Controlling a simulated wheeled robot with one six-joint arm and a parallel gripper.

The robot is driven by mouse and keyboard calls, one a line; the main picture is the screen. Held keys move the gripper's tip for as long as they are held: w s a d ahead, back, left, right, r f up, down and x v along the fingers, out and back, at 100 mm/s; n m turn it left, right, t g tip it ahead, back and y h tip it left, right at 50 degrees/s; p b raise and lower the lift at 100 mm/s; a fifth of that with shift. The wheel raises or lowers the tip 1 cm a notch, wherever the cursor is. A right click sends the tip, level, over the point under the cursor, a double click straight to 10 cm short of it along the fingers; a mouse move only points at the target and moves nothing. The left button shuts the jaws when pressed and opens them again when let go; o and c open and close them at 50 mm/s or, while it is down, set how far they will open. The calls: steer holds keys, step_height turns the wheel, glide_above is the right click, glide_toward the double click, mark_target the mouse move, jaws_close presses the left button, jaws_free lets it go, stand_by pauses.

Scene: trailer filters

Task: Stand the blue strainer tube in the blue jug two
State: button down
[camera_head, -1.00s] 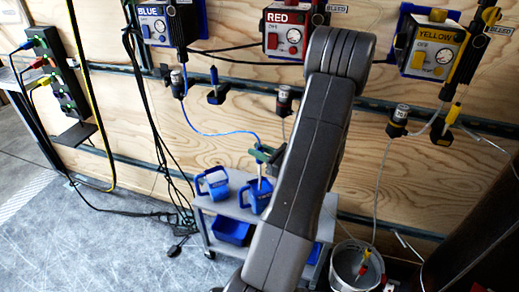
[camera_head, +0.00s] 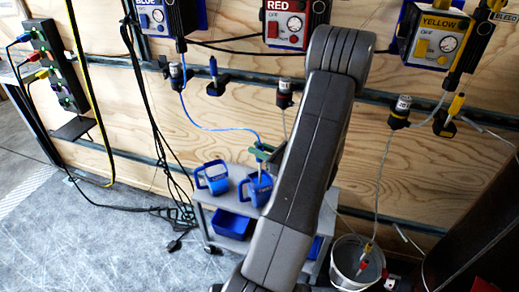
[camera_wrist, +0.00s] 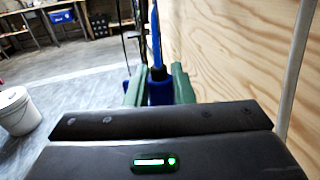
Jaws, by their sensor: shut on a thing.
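My gripper (camera_head: 263,152) is shut on the blue strainer tube (camera_head: 261,167), holding it upright above the cart. In the wrist view, my green fingers (camera_wrist: 160,90) close around its blue upper part (camera_wrist: 160,92), with a blue hose rising from it. The pale lower part reaches down to the right-hand blue jug (camera_head: 257,191). Its lower end appears inside the jug's mouth, but whether it touches the bottom is hidden. Another blue jug (camera_head: 213,178) stands to the left. The jug labels are too small to read, so I cannot tell which is two.
The grey cart (camera_head: 208,228) carries the jugs, with a blue bin (camera_head: 232,225) below. The plywood wall with a rail and blue, red and yellow units is behind. A grey bucket (camera_head: 345,268) stands right. Cables hang left of the cart.

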steer(key=shift+f+b, duration=0.6)
steer(key=shift+f, duration=0.25)
steer(key=c, duration=1.2)
jaws_free()
steer(key=shift+o, duration=0.2)
steer(key=shift+d, duration=0.1)
steer(key=p+v, duration=0.2)
steer(key=v, duration=1.1)
steer(key=shift+s+d, duration=0.2)
steer(key=shift+d, duration=0.05)
steer(key=b+x, duration=0.2)
steer(key=x, duration=1.1)
steer(key=shift+w+a, duration=0.2)
steer(key=shift+a, duration=0.15)
steer(key=shift+r, duration=0.1)
